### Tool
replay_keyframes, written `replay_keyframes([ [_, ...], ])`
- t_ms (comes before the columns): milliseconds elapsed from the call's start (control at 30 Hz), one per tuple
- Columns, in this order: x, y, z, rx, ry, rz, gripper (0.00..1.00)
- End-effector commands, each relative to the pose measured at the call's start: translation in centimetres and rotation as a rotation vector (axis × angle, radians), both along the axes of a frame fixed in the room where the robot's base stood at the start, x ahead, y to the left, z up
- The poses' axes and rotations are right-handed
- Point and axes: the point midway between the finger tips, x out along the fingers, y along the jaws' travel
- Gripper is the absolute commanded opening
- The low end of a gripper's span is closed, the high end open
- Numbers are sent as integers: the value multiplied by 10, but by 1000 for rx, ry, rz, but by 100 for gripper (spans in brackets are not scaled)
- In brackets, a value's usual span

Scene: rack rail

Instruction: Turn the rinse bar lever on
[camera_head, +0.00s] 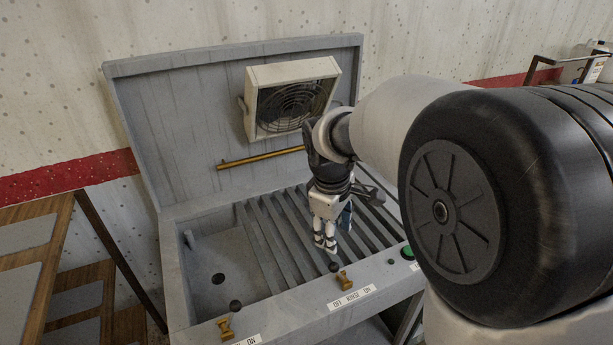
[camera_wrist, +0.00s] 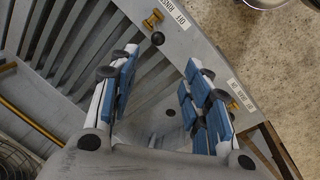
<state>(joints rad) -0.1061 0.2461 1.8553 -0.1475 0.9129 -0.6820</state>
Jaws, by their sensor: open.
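The rinse lever's brass body (camera_head: 344,281) sits on the front rim of the grey washing station, behind a white label (camera_head: 352,298) reading OFF RINSE ON. A dark ball knob (camera_head: 335,266) shows just beyond the brass, slightly left. In the wrist view the brass body (camera_wrist: 152,20) and knob (camera_wrist: 157,38) are at the top. My gripper (camera_head: 325,245) points down over the slats, just behind the knob and apart from it. In the wrist view my gripper (camera_wrist: 162,58) has its blue-padded fingers wide apart with nothing between them.
A second brass lever (camera_head: 226,328) with its own label and dark knob (camera_head: 236,305) is at the front left. A green button (camera_head: 408,252) is right of the rinse label. A brass bar (camera_head: 260,158) and fan box (camera_head: 292,97) are on the back panel. Wooden shelves stand left.

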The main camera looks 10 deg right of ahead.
Motion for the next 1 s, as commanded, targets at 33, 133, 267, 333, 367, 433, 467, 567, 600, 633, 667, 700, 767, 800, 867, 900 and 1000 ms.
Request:
replay_keyframes([
  [33,5,1,-4,-5,8,16,44],
  [133,8,1,-11,-10,13,32,44],
  [267,10,-1,-26,-10,16,31,44],
  [333,11,-2,-40,-10,17,30,44],
  [367,12,-3,-46,-10,17,30,44],
  [433,14,-5,-61,-10,17,29,44],
  [467,15,-5,-68,-10,17,29,44],
  [567,17,-8,-90,-9,16,29,44],
  [600,18,-9,-99,-9,18,28,44],
  [633,19,-9,-105,-9,16,29,44],
  [667,20,-10,-112,-9,16,29,44],
  [700,21,-11,-120,-9,16,29,44],
  [767,23,-12,-133,-9,16,29,44],
  [800,24,-13,-140,-10,15,29,44],
  [867,26,-14,-150,-9,15,29,44],
  [900,26,-15,-156,-10,15,29,44],
  [1000,29,-16,-168,-9,13,28,44],
])
